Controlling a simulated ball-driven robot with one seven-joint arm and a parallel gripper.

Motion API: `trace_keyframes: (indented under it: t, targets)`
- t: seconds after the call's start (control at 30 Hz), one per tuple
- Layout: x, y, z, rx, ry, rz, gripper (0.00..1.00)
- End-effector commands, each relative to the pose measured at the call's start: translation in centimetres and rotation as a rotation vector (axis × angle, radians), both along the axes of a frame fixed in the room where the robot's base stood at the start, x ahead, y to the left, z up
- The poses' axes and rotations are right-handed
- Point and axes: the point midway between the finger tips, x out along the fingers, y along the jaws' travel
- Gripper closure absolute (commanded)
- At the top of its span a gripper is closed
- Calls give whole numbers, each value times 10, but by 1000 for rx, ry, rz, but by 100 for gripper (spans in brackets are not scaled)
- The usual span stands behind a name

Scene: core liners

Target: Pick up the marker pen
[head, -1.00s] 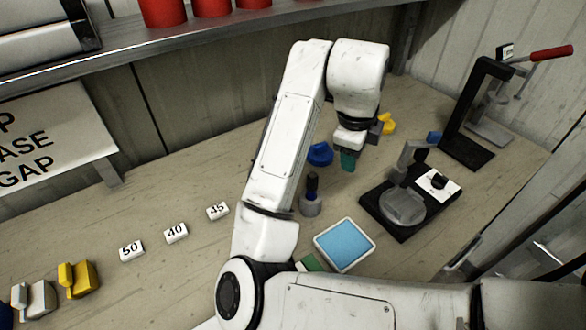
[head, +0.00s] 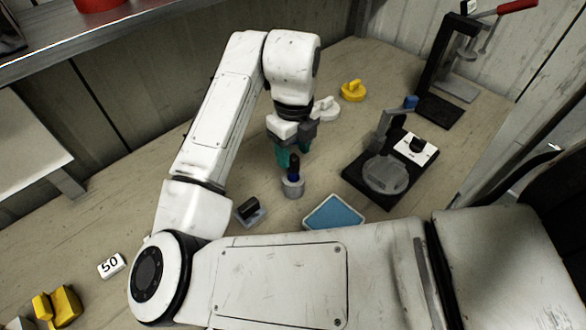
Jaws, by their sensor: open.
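The marker pen (head: 294,172) looks dark blue and black and stands upright in a small round grey holder (head: 293,188), near the middle of the head view. My gripper (head: 291,156) has teal fingers and points down at the pen's top. The fingers are open and appear to be on either side of the pen's upper end. I cannot tell whether they touch it. The gripper hides part of the table behind it.
A blue pad (head: 333,214) lies in front right of the holder, and a small black-handled block (head: 249,209) lies at front left. A black device with a round plate (head: 386,174) stands to the right. White (head: 327,110) and yellow (head: 353,91) handled pieces lie behind.

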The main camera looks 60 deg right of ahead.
Motion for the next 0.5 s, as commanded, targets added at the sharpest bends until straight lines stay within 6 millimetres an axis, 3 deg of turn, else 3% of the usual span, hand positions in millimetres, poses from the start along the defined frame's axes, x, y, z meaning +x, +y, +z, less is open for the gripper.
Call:
trace_keyframes:
  t: [0.3, 0.5]
  targets:
    - [0, 3, -40, -1, 1, 2, 47]
    - [0, 3, -44, 0, -1, 1, 47]
